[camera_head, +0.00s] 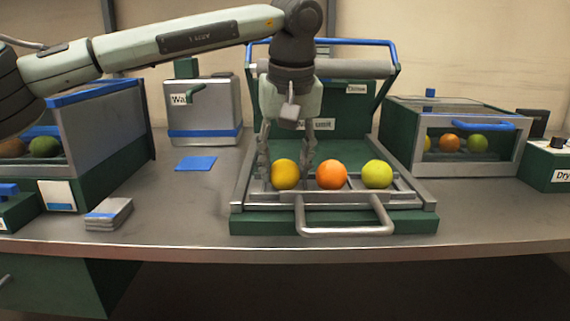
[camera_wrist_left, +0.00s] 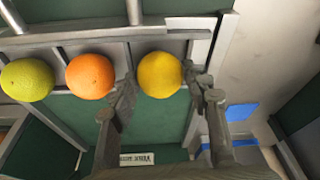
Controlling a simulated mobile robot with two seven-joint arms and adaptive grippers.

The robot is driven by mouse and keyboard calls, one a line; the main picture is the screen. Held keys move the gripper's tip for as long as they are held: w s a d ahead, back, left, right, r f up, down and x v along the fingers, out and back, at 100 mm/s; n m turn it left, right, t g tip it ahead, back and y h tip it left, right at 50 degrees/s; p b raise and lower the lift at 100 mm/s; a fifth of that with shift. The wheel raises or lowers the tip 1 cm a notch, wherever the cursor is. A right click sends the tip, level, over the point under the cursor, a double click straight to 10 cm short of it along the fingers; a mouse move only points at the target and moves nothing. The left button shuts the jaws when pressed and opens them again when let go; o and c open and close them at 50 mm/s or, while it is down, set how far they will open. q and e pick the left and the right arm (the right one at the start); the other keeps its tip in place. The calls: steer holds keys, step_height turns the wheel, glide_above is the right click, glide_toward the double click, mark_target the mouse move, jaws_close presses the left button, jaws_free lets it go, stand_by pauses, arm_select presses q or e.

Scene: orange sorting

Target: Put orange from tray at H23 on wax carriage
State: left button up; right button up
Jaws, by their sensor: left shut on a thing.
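My left gripper (camera_head: 287,168) points down over the wax carriage (camera_head: 345,231), a metal rack with a silver front handle. It is shut on a yellow-orange fruit (camera_head: 285,174) at the left place of the carriage. In the left wrist view, the gripper (camera_wrist_left: 160,92) has a finger on each side of this fruit (camera_wrist_left: 160,74). An orange fruit (camera_head: 332,174) and a yellow-green fruit (camera_head: 377,174) sit to its right on the carriage. No label reading H23 is legible. My right gripper is not in view.
A glass-fronted box (camera_head: 455,165) at the right holds several fruits. A box (camera_head: 110,125) at the left holds a green and a brownish fruit. A grey metal box (camera_head: 203,112), a blue pad (camera_head: 196,163) and a stack of grey plates (camera_head: 108,214) stand on the bench.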

arm_select(q)
steer(key=shift+f, duration=0.15)
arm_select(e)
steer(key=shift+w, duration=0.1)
arm_select(q)
steer(key=o, duration=1.2)
steer(key=shift+c, duration=0.2)
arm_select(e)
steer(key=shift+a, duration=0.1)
arm_select(q)
steer(key=p+v, duration=0.1)
steer(key=v, duration=1.1)
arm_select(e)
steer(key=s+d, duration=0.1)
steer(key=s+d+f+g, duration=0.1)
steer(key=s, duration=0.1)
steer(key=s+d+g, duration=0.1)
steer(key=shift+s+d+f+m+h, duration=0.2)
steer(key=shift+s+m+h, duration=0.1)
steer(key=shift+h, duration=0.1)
